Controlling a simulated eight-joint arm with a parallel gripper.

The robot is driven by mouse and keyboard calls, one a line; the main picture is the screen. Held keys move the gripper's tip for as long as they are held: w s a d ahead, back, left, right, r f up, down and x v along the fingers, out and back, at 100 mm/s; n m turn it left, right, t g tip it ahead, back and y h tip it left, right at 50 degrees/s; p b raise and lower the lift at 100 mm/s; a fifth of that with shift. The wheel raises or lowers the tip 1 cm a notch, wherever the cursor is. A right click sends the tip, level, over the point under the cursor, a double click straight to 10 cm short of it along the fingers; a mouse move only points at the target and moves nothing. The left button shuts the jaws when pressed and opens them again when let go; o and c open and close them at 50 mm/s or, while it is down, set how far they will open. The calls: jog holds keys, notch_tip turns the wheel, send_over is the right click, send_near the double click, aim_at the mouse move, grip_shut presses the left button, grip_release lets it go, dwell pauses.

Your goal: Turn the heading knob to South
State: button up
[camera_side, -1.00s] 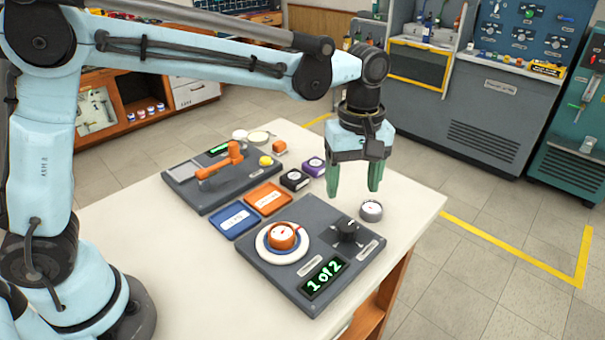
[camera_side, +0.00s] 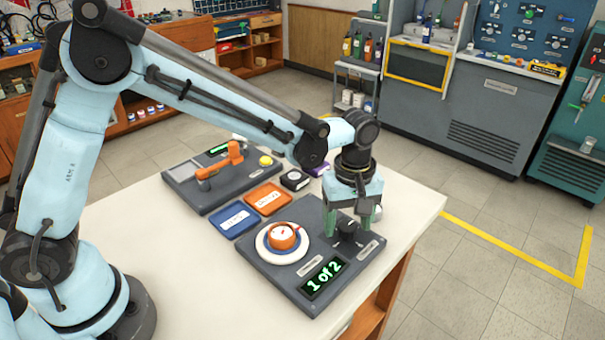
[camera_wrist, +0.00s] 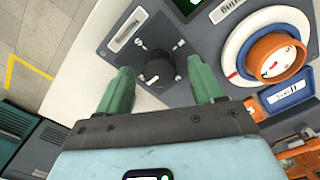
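A black knob (camera_side: 347,228) sits on the right part of a dark grey panel (camera_side: 268,262). It shows in the wrist view (camera_wrist: 158,72) with small white marks around it, too blurred to read surely. My gripper (camera_side: 350,222) is low over this knob. In the wrist view my gripper (camera_wrist: 163,88) is open, with one green finger to each side of the knob and gaps between. An orange knob (camera_side: 283,235) with a red pointer sits on a white and blue dial to the left; it also shows in the wrist view (camera_wrist: 274,58). I cannot tell which knob is the heading one.
A blue tray (camera_side: 234,219) and an orange tray (camera_side: 267,198) lie behind the panel. A second panel (camera_side: 222,190) with an orange lever stands farther back. The table's front left is clear.

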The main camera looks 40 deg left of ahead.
jog(key=c, duration=1)
jog(key=m, duration=0.4)
jog(key=shift+m, duration=0.4)
jog(key=m, duration=0.4)
jog(key=shift+d+m, duration=0.1)
jog(key=shift+m, duration=0.2)
jog(key=m, duration=0.4)
jog(key=shift+m, duration=2.1)
